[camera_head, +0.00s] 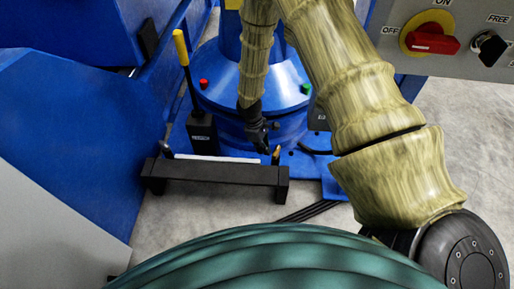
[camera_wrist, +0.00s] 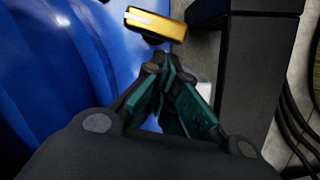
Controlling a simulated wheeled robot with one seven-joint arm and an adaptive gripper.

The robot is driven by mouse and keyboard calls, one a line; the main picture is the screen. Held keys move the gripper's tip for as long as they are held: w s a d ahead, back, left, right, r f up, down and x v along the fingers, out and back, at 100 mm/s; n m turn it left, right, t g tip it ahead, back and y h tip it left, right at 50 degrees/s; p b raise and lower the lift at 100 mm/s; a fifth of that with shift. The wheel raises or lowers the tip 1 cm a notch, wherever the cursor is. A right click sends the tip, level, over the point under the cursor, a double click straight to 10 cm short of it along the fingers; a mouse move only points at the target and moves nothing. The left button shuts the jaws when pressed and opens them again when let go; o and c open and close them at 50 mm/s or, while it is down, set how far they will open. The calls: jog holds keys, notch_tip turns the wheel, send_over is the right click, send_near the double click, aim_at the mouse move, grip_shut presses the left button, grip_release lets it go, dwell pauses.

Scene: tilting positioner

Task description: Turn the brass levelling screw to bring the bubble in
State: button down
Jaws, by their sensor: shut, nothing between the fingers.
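The brass levelling screw (camera_head: 276,155) stands small and upright near the right end of a dark beam (camera_head: 222,174). In the wrist view a brass block-like head (camera_wrist: 155,23), apparently this screw, lies just beyond my fingertips. My gripper (camera_head: 265,147) points down beside the screw, just left of it in the head view. In the wrist view its green-padded fingers (camera_wrist: 166,68) are closed together and empty, with the brass outside them. Whether they touch the brass is unclear. I cannot make out a bubble in either view.
A white strip (camera_head: 215,158) lies along the beam's back edge. A lever with a yellow grip (camera_head: 181,48) rises at the left. A blue round base (camera_head: 285,98) with red and green buttons stands behind. A panel with a red switch (camera_head: 431,42) is at upper right.

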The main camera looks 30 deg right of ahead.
jog(key=shift+s+d, duration=0.15)
jog(key=shift+s, duration=0.1)
jog(key=shift+r+p, duration=0.15)
jog(key=shift+p, duration=0.2)
jog(key=s+n+p, duration=0.1)
jog(key=p, duration=0.3)
jog(key=shift+d+r, duration=0.1)
jog(key=shift+d, duration=0.1)
jog(key=shift+s+f+n, duration=0.15)
jog(key=shift+f+n, duration=0.05)
jog(key=shift+n, duration=0.1)
